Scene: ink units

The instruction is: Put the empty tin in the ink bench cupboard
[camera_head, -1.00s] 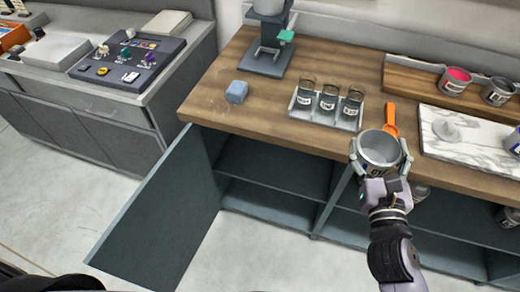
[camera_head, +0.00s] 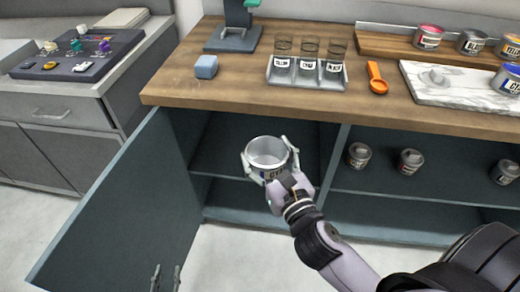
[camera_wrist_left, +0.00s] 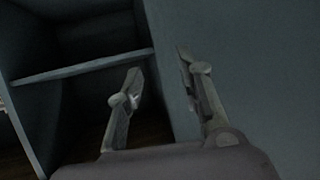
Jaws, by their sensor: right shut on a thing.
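The empty tin (camera_head: 268,151) is open-topped and silvery with a printed label, and its inside looks bare. My right gripper (camera_head: 266,165) is shut around it and holds it upright at the open left bay of the ink bench cupboard (camera_head: 245,213), below the worktop. I cannot tell whether the tin is past the front edge. The cupboard door (camera_head: 115,215) stands swung open on the left. My left gripper (camera_head: 166,277) is low by the door; in the left wrist view its fingers (camera_wrist_left: 162,90) are apart with nothing between them, beside a teal panel.
The left bay has a shelf (camera_head: 225,165) and looks empty. Several tins, such as this one (camera_head: 410,161), stand in the right bay past a divider (camera_head: 334,165). The worktop (camera_head: 300,103) holds a jar tray (camera_head: 305,78), an orange scoop (camera_head: 377,78) and a blue block (camera_head: 206,66).

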